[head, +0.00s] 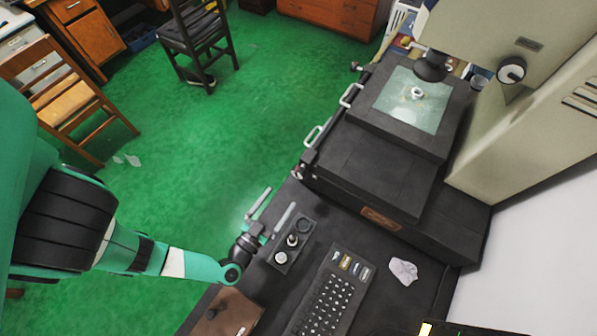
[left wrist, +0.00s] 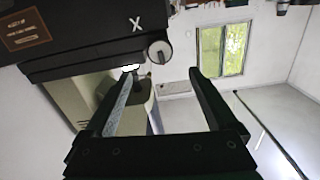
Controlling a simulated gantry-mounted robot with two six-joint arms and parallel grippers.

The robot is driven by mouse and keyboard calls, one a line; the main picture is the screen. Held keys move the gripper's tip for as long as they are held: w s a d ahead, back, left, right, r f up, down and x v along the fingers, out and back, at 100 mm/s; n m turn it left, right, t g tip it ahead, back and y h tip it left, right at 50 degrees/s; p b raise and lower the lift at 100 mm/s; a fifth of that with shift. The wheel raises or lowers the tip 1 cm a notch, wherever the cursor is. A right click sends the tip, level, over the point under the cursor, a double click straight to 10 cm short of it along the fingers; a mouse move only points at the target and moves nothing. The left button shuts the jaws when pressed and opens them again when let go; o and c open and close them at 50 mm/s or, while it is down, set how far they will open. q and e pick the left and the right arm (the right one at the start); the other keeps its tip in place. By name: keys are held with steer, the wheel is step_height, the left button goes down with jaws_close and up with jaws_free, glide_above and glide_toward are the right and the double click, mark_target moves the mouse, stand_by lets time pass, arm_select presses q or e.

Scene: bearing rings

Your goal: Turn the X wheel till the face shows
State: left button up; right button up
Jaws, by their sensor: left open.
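The X wheel (left wrist: 159,52) is a pale round knob beside a white letter X on the dark machine in the left wrist view. In the head view a knob at the near left corner of the stage base (head: 299,171) looks like the same wheel. My left gripper (head: 271,210) is open and empty, its fingers pointing toward that corner, short of the wheel and apart from it. In the left wrist view the wheel shows between and beyond the open fingers (left wrist: 165,95). A small ring (head: 417,93) lies on the glass plate (head: 425,117) under the lens. My right gripper is out of view.
A control box (head: 290,241) with knobs sits just beside my left gripper. A keyboard (head: 335,300) and crumpled paper (head: 404,270) lie on the dark bench. A screen edge (head: 460,329) shows at the bottom, its content cut off. Metal handles (head: 313,136) jut from the stage side.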

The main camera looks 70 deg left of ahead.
mark_target(296, 176)
arm_select(q)
steer(key=b+x, duration=0.3)
steer(key=x, duration=0.7)
steer(key=shift+w+a, duration=0.5)
steer(key=shift+w, duration=0.05)
steer(key=c, duration=1.4)
steer(key=shift+o, duration=0.2)
steer(key=shift+n, duration=0.4)
